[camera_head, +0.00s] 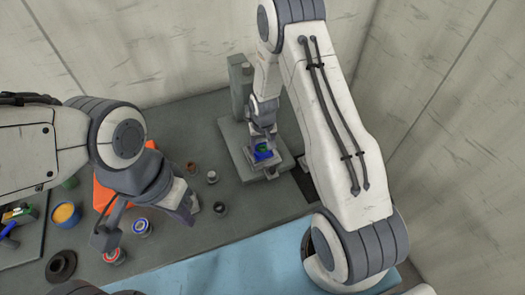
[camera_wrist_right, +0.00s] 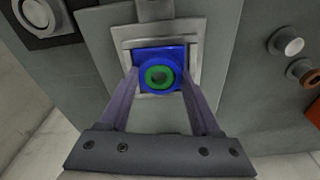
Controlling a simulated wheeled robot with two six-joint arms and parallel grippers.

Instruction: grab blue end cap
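A small round part with a blue rim and pale top (camera_head: 142,227), seemingly the blue end cap, stands on the grey table at the left in the head view. My left gripper (camera_head: 147,222) is open, its fingers spread on either side above the part, not visibly touching it. My right gripper (camera_wrist_right: 160,78) is at the grey fixture (camera_head: 240,145), its fingers flanking a square blue block with a green ring (camera_wrist_right: 161,72). The block also shows in the head view (camera_head: 263,154). Whether the fingers press on it is unclear.
A red-rimmed part (camera_head: 114,257) and a dark round part (camera_head: 61,266) stand near the left gripper. Several small knobs, such as a dark one (camera_head: 220,208), lie to its right. An orange sheet (camera_head: 104,194) and a yellow-filled cup (camera_head: 66,214) are at the left.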

